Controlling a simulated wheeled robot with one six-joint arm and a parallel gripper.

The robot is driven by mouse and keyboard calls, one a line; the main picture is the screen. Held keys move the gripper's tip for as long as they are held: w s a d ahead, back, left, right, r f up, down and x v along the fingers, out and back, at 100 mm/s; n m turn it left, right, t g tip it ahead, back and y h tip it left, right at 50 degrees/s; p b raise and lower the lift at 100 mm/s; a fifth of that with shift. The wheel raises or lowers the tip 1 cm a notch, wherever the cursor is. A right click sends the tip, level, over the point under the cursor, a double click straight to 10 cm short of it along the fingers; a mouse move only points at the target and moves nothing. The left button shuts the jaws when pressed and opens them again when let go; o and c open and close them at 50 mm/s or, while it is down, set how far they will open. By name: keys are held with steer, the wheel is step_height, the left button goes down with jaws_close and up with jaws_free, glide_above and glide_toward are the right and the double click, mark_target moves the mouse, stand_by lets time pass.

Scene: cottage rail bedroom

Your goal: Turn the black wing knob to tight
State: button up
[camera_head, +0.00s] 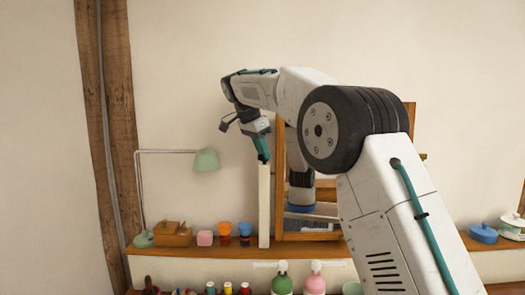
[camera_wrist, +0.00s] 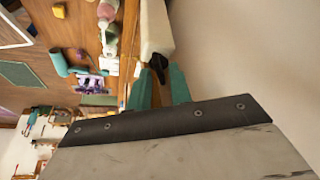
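The black wing knob (camera_wrist: 158,63) shows in the wrist view at the end of a white post (camera_wrist: 155,28). In the head view the white post (camera_head: 264,205) stands upright on the shelf beside a wood-framed mirror (camera_head: 280,190). My gripper (camera_head: 262,157) points down at the top of the post and mostly hides the knob there. In the wrist view the teal fingers of my gripper (camera_wrist: 159,72) are apart, one on each side of the knob. A small gap seems to show around the knob; contact is hard to tell.
The wooden shelf (camera_head: 190,251) holds a green lamp (camera_head: 206,160), a wooden box (camera_head: 173,235), a pink block (camera_head: 205,238) and small orange and blue cups left of the post. Bottles stand on a lower level. A blue pot (camera_head: 483,233) sits far right.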

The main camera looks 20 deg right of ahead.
jaws_close()
steer(key=shift+m, duration=0.4)
steer(key=shift+w+m+g, duration=0.1)
steer(key=shift+m+g, duration=0.5)
steer(key=shift+m, duration=0.7)
steer(key=shift+w+m+g, duration=0.1)
steer(key=shift+m+g, duration=0.5)
steer(key=shift+m, duration=0.7)
steer(key=shift+o, duration=1.6)
jaws_free()
